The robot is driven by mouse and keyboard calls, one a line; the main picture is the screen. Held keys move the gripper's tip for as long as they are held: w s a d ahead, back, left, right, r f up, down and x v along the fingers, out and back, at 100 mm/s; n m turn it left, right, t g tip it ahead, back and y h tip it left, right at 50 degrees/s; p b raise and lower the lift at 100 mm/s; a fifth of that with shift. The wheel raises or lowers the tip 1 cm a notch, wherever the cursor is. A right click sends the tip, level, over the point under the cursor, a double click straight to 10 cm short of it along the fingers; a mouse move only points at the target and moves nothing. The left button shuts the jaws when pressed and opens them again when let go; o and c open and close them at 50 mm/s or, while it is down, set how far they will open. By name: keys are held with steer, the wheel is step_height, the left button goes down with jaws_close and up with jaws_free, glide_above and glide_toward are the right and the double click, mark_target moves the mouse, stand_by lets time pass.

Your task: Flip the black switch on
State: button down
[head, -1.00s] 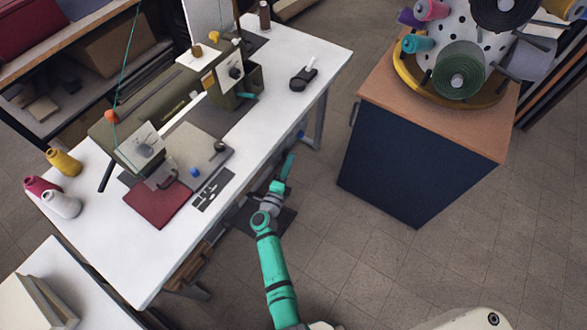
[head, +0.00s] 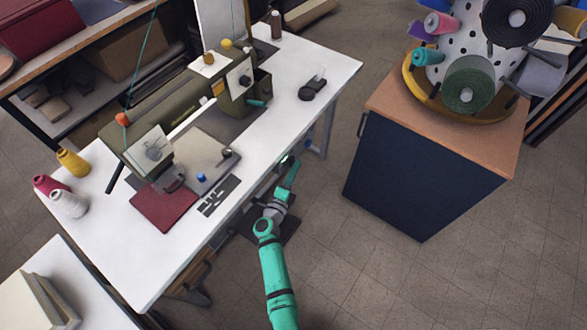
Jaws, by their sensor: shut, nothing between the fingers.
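A small black device with a grey lever-like part (head: 313,90) lies on the right part of the white table. I cannot tell for certain whether it is the black switch or which way it is set. A green sewing machine (head: 178,118) stands on the same table, with dark parts too small to make out. My gripper (head: 289,160) is at the end of my teal arm, low beside the table's front edge. It is shut and empty, apart from the black device. Its fingertips are small and hard to see.
The white table (head: 112,250) holds thread cones (head: 73,162) at its left and a dark red pad (head: 165,205) near its front edge. A dark blue cabinet (head: 410,185) with a spool stand stands at the right. The floor between is clear.

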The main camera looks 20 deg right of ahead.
steer(key=s+a, duration=0.4)
steer(key=s, duration=0.6)
steer(key=shift+s+a+r, duration=0.2)
steer(key=shift+r, duration=0.1)
steer(key=s+a+r+n+y, duration=0.3)
steer(key=s+a+r+n, duration=0.1)
steer(key=s+n, duration=0.5)
steer(key=s+a+r+n+y, duration=0.4)
steer(key=s+r+n, duration=0.3)
steer(key=s, duration=0.7)
steer(key=s+a+r+n+y, duration=0.4)
steer(key=s+a+r+n, duration=0.1)
steer(key=s+n, duration=0.5)
steer(key=shift+s+r+n+t, duration=0.4)
steer(key=shift+s+r, duration=0.2)
steer(key=shift+s, duration=0.25)
